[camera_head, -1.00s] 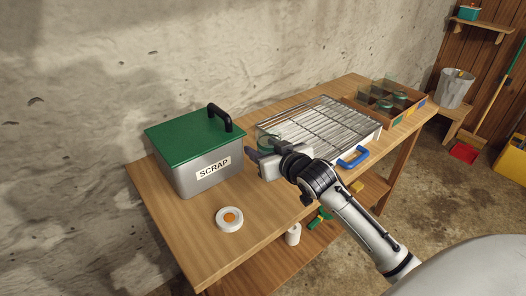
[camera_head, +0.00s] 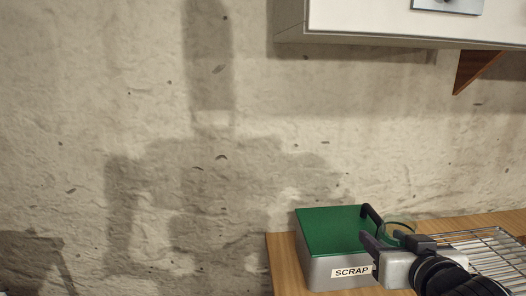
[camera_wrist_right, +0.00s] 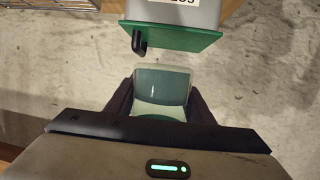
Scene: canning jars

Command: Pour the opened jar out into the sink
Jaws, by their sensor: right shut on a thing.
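My right gripper (camera_head: 385,240) is shut on a clear, greenish glass jar (camera_head: 402,226). In the head view it holds the jar beside the black handle of the scrap bin, with the fingers partly in front of the bin. In the right wrist view the jar (camera_wrist_right: 161,82) sits between the two dark fingers (camera_wrist_right: 160,103). Its contents and whether it is level are hard to tell. No sink shows in either view. My left gripper is not in view.
The grey scrap bin (camera_head: 322,272) with a green lid (camera_head: 335,232) stands at the table's left end. A wire rack (camera_head: 488,255) lies to the right on the wooden table (camera_head: 283,262). A white wall cabinet (camera_head: 400,22) hangs above. Bare wall fills the left.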

